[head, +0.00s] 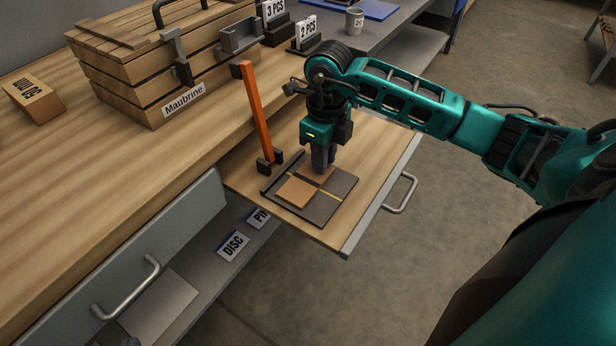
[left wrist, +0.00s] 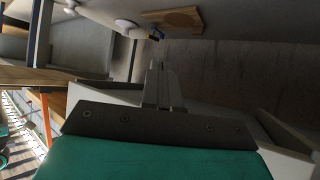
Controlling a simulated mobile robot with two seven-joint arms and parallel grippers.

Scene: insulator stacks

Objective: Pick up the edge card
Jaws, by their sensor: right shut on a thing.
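My right gripper (head: 321,168) points down over a dark mat (head: 322,210) on the pulled-out wooden board. It is shut on a thin thing at the mat, which I take to be the edge card; the fingers hide most of it. A yellow line crosses the mat. My left gripper shows in the left wrist view (left wrist: 163,85), its fingers together with nothing visible between them.
An orange upright bar (head: 257,110) stands behind the mat. A wooden crate (head: 150,75) marked Maubrine and a tan lettered block (head: 33,98) are on the bench. DISC (head: 233,246) and PIN labels sit below. A drawer handle (head: 402,194) juts out at right.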

